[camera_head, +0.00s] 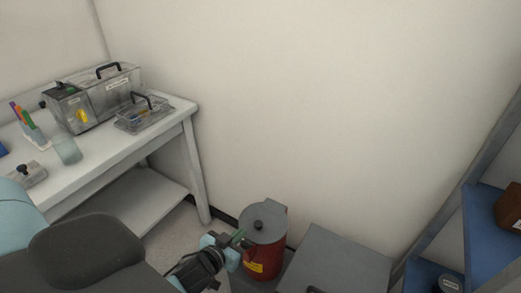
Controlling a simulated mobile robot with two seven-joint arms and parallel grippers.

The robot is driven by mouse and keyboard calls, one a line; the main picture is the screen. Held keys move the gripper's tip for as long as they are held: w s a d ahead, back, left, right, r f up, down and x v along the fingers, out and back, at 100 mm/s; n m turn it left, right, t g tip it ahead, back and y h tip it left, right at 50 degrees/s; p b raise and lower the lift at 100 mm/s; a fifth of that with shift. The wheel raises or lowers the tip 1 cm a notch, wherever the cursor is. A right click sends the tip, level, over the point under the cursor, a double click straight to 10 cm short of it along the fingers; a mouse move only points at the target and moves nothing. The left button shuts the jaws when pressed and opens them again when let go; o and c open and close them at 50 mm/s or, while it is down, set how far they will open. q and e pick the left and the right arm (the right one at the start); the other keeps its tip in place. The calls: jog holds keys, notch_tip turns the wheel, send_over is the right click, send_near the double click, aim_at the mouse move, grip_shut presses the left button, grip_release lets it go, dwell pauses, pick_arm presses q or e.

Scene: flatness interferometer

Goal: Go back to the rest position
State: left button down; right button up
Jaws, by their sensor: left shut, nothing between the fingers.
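My left gripper (236,239) shows at the bottom centre, at the end of my left arm that comes in from the lower left. Its fingers look closed and I see nothing between them. My right gripper is not in view.
A white bench (177,113) on the left holds a metal instrument box (107,95), a clear case (145,112), a glass beaker (67,149) and a pen holder (33,133). A grey box (335,262) stands right of the can. Blue shelving (487,235) is at the far right.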

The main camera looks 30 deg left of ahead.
pick_arm(q)
jog(key=s+d+f+m+g+h+p, duration=0.1)
jog(key=s+d, duration=0.5)
jog(key=s, duration=0.7)
jog(key=s+d+f+m+g+h+p, duration=0.1)
jog(key=s+d+p, duration=0.4)
jog(key=s, duration=0.9)
jog(key=d+g+h, duration=0.1)
jog(key=g, duration=0.1)
jog(key=shift+f+g+p, duration=0.2)
jog(key=shift+g+p, duration=0.15)
jog(key=shift+g, duration=0.05)
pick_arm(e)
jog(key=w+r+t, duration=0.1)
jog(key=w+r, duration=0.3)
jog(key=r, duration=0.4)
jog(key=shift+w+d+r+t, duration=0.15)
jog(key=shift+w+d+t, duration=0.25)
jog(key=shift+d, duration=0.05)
pick_arm(q)
jog(key=shift+s, duration=0.1)
